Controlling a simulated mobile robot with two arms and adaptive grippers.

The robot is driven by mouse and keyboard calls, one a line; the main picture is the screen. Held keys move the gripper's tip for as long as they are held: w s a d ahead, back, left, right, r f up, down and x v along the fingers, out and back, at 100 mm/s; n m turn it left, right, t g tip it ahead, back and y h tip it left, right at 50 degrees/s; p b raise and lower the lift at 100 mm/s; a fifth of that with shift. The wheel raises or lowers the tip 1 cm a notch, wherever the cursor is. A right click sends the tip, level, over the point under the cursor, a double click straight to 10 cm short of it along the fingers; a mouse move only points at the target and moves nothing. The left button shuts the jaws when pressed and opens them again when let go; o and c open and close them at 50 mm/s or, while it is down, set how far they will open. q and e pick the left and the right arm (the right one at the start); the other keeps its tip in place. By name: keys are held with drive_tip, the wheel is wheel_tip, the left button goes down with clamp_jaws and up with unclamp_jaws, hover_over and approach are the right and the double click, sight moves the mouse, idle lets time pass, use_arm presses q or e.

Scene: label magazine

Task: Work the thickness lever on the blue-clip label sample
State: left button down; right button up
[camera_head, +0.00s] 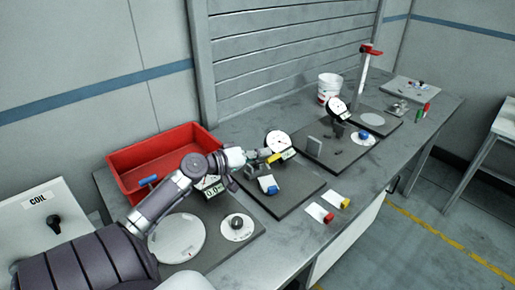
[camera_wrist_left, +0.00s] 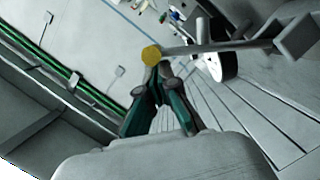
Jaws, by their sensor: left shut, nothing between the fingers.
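The blue-clip label sample (camera_head: 268,184), a white label with a blue clip, lies on the dark base plate (camera_head: 285,200) of a thickness gauge with a round white dial (camera_head: 278,142). A yellow lever end (camera_head: 275,157) shows just below the dial. The wrist view shows it as a yellow knob (camera_wrist_left: 151,55) on a grey bar. My left gripper (camera_head: 250,157) is shut and empty, close beside the lever; its fingertips (camera_wrist_left: 160,72) are just below the knob in the wrist view. I cannot tell whether they touch it. My right gripper is not in view.
Label samples with a red clip (camera_head: 320,212) and a yellow clip (camera_head: 340,201) lie near the bench's front edge. A red bin (camera_head: 160,155) stands behind my left arm. A second dial gauge (camera_head: 337,107) and a white bucket (camera_head: 329,87) stand farther back.

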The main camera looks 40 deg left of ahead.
use_arm(q)
drive_tip(key=d+f+m, duration=0.2)
drive_tip(key=d+f+m+y, duration=0.1)
drive_tip(key=d+f+m, duration=0.1)
drive_tip(key=shift+s+f+g+b, duration=0.1)
drive_tip(key=shift+s+g+b, duration=0.1)
drive_tip(key=shift+g+b, duration=0.2)
drive_tip(key=shift+d+f+m+y+p, duration=0.4)
drive_tip(key=shift+f+m+y, duration=0.2)
drive_tip(key=shift+f+m, duration=0.3)
drive_tip(key=shift+d+f+m+y, duration=0.2)
drive_tip(key=shift+f+m+y, duration=0.3)
drive_tip(key=shift+m, duration=0.6)
drive_tip(key=shift+f, duration=0.1)
drive_tip(key=shift+s, duration=0.1)
drive_tip(key=shift+s, duration=0.3)
drive_tip(key=v, duration=1.1)
drive_tip(key=shift+s+a, duration=0.15)
